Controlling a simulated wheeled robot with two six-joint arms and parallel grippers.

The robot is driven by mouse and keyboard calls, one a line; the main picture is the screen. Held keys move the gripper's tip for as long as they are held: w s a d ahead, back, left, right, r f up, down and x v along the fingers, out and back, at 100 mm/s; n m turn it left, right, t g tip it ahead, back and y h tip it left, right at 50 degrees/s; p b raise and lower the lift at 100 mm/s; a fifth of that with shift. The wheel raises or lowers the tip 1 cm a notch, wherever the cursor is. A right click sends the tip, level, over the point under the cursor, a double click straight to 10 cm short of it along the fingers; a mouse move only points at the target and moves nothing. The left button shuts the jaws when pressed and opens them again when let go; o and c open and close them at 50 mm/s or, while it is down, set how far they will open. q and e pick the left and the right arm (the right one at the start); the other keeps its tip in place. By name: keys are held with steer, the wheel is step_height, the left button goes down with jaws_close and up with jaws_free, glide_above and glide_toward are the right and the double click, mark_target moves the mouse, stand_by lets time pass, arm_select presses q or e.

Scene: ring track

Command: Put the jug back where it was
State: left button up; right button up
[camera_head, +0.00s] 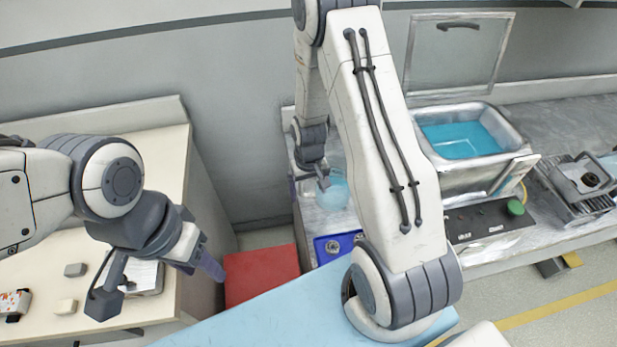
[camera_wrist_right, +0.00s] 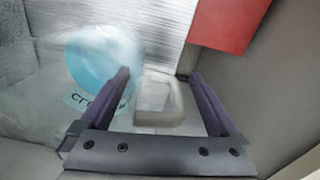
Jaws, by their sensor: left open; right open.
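The clear jug (camera_head: 335,192) with blue liquid stands on the metal counter in the head view, partly hidden by my right gripper (camera_head: 318,180). In the right wrist view the jug's blue body (camera_wrist_right: 98,62) is at the left, with a partly hidden label. Its pale handle (camera_wrist_right: 172,118) lies between the open fingers of my right gripper (camera_wrist_right: 160,77); I cannot tell whether they touch it. My left gripper (camera_head: 205,262) is open and apart from the jug, near the right edge of the pale bench.
A steel bath (camera_head: 452,167) with blue liquid and a raised lid (camera_head: 458,55) stands right of my right arm. A red panel (camera_head: 262,274) and a blue tray (camera_head: 326,250) lie before the jug. Small blocks lie on the pale bench (camera_head: 150,150).

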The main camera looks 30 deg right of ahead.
step_height(320, 180, up, 11)
steer(key=s+a+r+n, duration=0.2)
steer(key=s+a+r, duration=0.25)
steer(key=a, duration=0.25)
steer(key=s+a+r+n, duration=0.3)
steer(key=s+a+r, duration=0.15)
steer(key=a, duration=0.25)
steer(key=s+a+r+n, duration=0.1)
steer(key=s+a+n, duration=0.1)
steer(key=s, duration=0.3)
steer(key=s+a+r+n+y, duration=0.1)
steer(key=s+r, duration=0.1)
steer(key=s, duration=0.4)
steer(key=shift+s+a+r+n, duration=0.25)
steer(key=shift+s+a+n, duration=0.05)
steer(key=shift+a+n, duration=0.1)
